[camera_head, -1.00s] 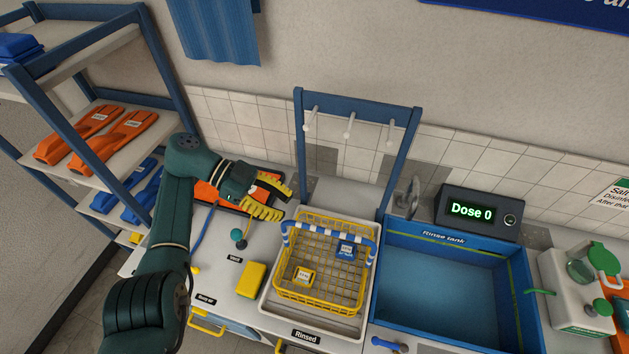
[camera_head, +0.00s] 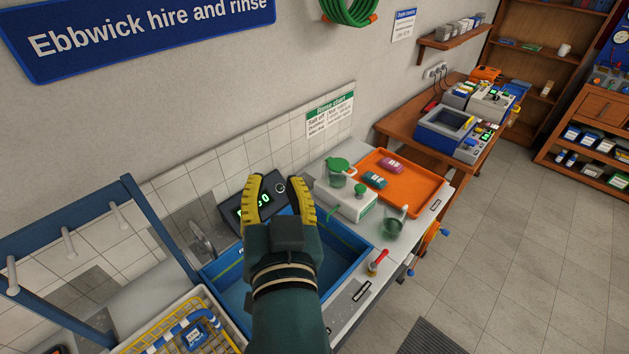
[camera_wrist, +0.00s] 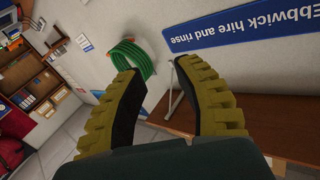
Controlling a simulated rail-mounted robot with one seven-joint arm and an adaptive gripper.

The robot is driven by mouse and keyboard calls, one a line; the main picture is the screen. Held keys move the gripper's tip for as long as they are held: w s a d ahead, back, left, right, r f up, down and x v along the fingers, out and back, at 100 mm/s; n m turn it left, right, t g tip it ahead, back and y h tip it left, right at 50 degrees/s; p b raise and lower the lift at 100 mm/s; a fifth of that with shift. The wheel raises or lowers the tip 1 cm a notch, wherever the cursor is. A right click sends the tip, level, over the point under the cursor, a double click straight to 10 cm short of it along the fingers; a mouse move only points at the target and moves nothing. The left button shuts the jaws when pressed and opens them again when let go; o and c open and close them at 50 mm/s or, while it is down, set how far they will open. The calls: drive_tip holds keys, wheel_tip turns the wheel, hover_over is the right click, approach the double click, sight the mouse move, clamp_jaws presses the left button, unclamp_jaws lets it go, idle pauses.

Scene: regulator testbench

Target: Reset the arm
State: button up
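My gripper (camera_head: 279,205) is in the head view, raised above the blue rinse tank (camera_head: 352,262), with its two yellow fingers spread apart. It also shows in the wrist view (camera_wrist: 172,95), where the fingers are apart with nothing between them. My dark green arm reaches up from the bottom of the head view. It hides part of the tank and part of the dose display (camera_head: 232,210).
A yellow wire basket (camera_head: 165,335) stands at the lower left, below a blue peg frame (camera_head: 150,215). Right of the tank are a white container (camera_head: 345,200), an orange tray (camera_head: 425,190) and a green-tinted jug (camera_head: 392,226). Open floor (camera_head: 510,240) lies to the right.

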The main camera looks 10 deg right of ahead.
drive_tip(key=s+d+r+n+t+p, duration=0.1)
drive_tip(key=s+d+r+t+p, duration=0.1)
drive_tip(key=s+r, duration=0.3)
drive_tip(key=s+d+r+n+t+p, duration=0.1)
drive_tip(key=s+d+r+t+p, duration=0.1)
drive_tip(key=r, duration=0.7)
drive_tip(key=s+d+p, duration=0.1)
drive_tip(key=s+d, duration=0.1)
drive_tip(key=s, duration=0.1)
drive_tip(key=shift+d+r+h, duration=0.2)
drive_tip(key=shift+r+h, duration=0.05)
drive_tip(key=shift+h, duration=0.15)
